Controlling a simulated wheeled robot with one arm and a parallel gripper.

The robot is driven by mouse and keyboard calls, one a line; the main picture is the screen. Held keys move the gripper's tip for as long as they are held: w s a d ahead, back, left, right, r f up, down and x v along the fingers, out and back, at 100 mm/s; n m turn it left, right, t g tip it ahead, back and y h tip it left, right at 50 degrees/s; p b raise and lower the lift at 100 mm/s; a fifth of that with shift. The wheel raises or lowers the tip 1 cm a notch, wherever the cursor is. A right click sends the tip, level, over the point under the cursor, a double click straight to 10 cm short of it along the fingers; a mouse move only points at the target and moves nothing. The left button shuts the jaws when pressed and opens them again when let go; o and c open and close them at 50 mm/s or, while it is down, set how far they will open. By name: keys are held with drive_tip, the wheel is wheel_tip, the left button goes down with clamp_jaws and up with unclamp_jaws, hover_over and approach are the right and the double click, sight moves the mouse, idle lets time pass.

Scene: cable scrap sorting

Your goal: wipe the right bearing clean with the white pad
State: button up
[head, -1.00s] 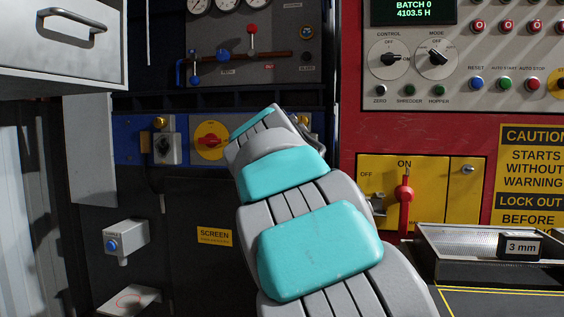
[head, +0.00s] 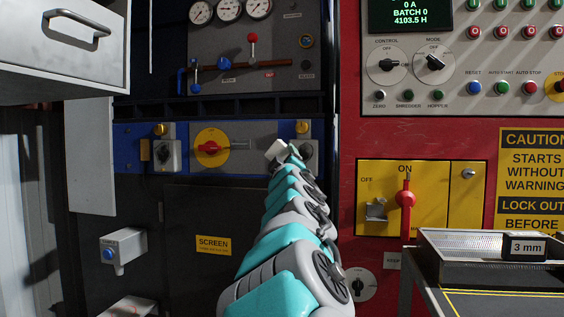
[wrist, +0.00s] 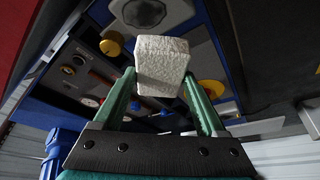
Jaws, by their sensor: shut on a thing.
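My gripper (head: 290,152) is shut on the white pad (head: 275,150), a rough pale block that also shows between the green fingers in the wrist view (wrist: 162,65). The right bearing (head: 308,149) is a grey block with a dark round face and a brass cap on top, at the right end of the blue beam. My gripper partly covers its lower left. In the wrist view the bearing (wrist: 150,12) is at the top, beyond the pad. I cannot tell whether the pad touches it. Any dirt on its face is too small to tell.
The left bearing (head: 167,154) sits at the beam's other end. A yellow plate with a red rotary switch (head: 210,148) lies between them. A gauge panel (head: 250,45) is above. A yellow panel with a red lever (head: 405,198) and a tray (head: 470,262) are at right.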

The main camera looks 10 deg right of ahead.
drive_tip(key=shift+w+d, duration=0.3)
drive_tip(key=shift+w, duration=0.45)
drive_tip(key=shift+w+d, duration=0.35)
drive_tip(key=shift+w, duration=0.4)
drive_tip(key=shift+w+d, duration=0.3)
drive_tip(key=shift+w, duration=0.45)
drive_tip(key=shift+w+d, duration=0.4)
drive_tip(key=shift+w, duration=0.45)
drive_tip(key=shift+s+d+p, duration=0.45)
drive_tip(key=shift+d+p, duration=0.2)
drive_tip(key=shift+d, duration=0.4)
drive_tip(key=shift+s+d+p, duration=0.4)
drive_tip(key=shift+d+p, duration=0.2)
drive_tip(key=shift+d, duration=0.5)
drive_tip(key=shift+s+d+p, duration=0.45)
drive_tip(key=shift+d+p, duration=0.2)
drive_tip(key=shift+d, duration=0.4)
drive_tip(key=shift+s+d, duration=0.15)
drive_tip(key=shift+d, duration=0.1)
drive_tip(key=shift+a, duration=0.1)
